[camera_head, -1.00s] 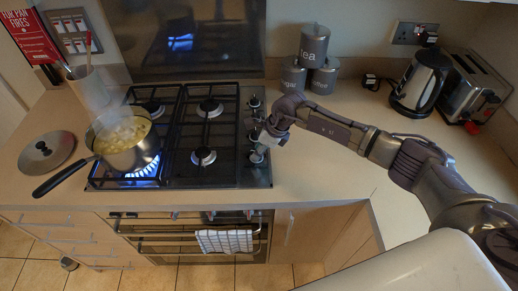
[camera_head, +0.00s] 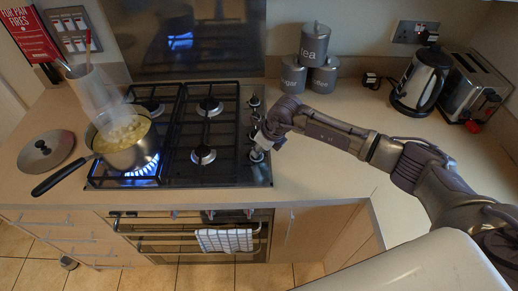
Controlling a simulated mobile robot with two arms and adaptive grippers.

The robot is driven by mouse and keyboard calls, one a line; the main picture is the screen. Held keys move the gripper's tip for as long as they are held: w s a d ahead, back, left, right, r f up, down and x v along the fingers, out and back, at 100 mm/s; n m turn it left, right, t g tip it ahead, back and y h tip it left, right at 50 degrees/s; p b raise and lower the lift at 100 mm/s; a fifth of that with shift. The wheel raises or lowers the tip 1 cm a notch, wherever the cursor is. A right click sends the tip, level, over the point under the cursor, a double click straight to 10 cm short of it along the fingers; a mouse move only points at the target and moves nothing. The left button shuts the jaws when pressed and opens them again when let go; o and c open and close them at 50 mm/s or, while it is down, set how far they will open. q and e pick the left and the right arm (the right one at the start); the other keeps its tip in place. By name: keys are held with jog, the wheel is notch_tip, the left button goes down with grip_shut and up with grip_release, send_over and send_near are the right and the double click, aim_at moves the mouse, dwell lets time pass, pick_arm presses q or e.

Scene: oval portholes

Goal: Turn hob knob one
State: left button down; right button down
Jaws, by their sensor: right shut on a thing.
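The black gas hob (camera_head: 226,178) is set in the worktop, with a column of knobs along its right edge. The far knobs, such as this one (camera_head: 254,101), show clear of the gripper. My right gripper (camera_head: 258,149) reaches in from the right and is shut on the hob knob (camera_head: 256,156) nearest the front. The fingers partly hide this knob, and its turn angle is hard to tell. A blue flame (camera_head: 145,166) burns at the front left burner. My left gripper is not in view.
A steaming saucepan (camera_head: 124,157) stands over the flame, its black handle (camera_head: 62,179) pointing front left. A lid (camera_head: 45,152) lies left of the hob. Canisters (camera_head: 314,45), a kettle (camera_head: 421,83) and a toaster (camera_head: 474,85) stand at the back.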

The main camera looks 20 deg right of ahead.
jog(key=m+h+b, duration=0.1)
jog(key=m, duration=0.1)
jog(key=m+b, duration=0.1)
jog(key=m, duration=0.1)
jog(key=shift+a+f+m+t+h, duration=0.1)
jog(key=shift+a+m+t+h, duration=0.1)
jog(key=shift+m+t+h, duration=0.15)
jog(key=m+h+b, duration=0.1)
jog(key=m+b, duration=0.2)
jog(key=shift+a+h, duration=0.15)
jog(key=shift+h, duration=0.1)
jog(key=shift+m+h+b, duration=0.4)
jog(key=shift+m+b, duration=0.35)
jog(key=shift+m, duration=0.5)
jog(key=shift+r, duration=0.2)
jog(key=c, duration=1.1)
grip_release()
jog(key=shift+c, duration=0.2)
jog(key=v, duration=1.2)
jog(key=shift+a, duration=0.1)
